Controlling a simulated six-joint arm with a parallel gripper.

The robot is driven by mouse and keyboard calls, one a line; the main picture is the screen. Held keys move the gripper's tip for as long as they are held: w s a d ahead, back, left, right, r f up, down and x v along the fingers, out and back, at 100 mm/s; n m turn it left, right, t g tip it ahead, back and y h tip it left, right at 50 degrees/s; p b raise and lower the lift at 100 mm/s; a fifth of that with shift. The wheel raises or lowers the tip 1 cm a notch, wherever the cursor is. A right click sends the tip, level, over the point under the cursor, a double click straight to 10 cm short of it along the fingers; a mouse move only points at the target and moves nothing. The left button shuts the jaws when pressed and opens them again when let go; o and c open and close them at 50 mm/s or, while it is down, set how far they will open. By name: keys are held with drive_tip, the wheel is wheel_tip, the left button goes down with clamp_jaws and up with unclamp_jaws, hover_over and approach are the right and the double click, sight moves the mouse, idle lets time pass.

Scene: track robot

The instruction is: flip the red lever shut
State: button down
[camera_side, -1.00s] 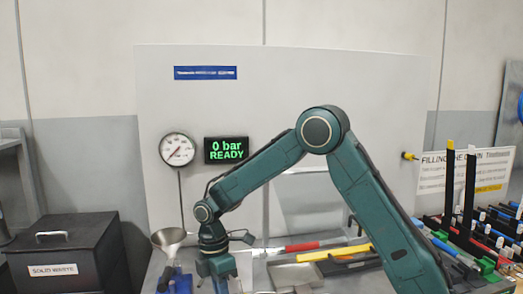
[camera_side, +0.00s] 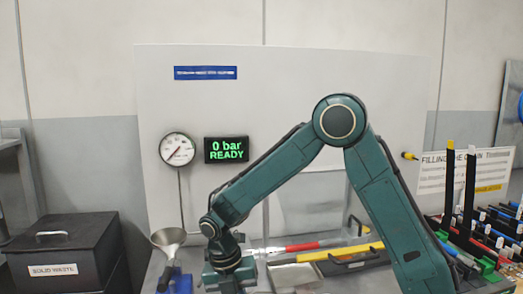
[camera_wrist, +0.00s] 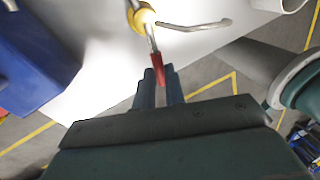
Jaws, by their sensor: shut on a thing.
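In the wrist view the red lever (camera_wrist: 158,70) is a tapered red grip on a silver stem. The stem runs up to a yellow fitting (camera_wrist: 140,17) at the top. My gripper (camera_wrist: 162,78) has its two dark fingers on either side of the red grip's lower end and is shut on it. In the side view my gripper's end is low, near the bottom edge, and I cannot make out its fingertips or the lever there. A gauge (camera_side: 177,149) and a display (camera_side: 226,150) reading "0 bar READY" are on the panel.
In the side view a metal funnel (camera_side: 168,238) stands just left of my gripper. A red-handled tool (camera_side: 302,246) and a yellow bar (camera_side: 340,252) lie to the right. A black waste bin (camera_side: 67,252) is at far left. A blue block (camera_wrist: 40,60) is close by in the wrist view.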

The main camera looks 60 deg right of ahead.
drive_tip(key=shift+s+d+n, duration=0.2)
drive_tip(key=shift+s+n, duration=0.1)
drive_tip(key=shift+n, duration=0.35)
drive_tip(key=shift+s+d+n, duration=0.2)
drive_tip(key=shift+s+n, duration=0.05)
drive_tip(key=shift+n, duration=0.4)
drive_tip(key=c, duration=1.5)
unclamp_jaws()
drive_tip(key=shift+o, duration=0.2)
drive_tip(key=shift+r, duration=0.1)
wheel_tip(320, 180, up, 14)
drive_tip(key=w+a, duration=0.1)
drive_tip(key=a, duration=0.1)
drive_tip(key=shift+w+f, duration=0.25)
drive_tip(key=shift+w, duration=0.15)
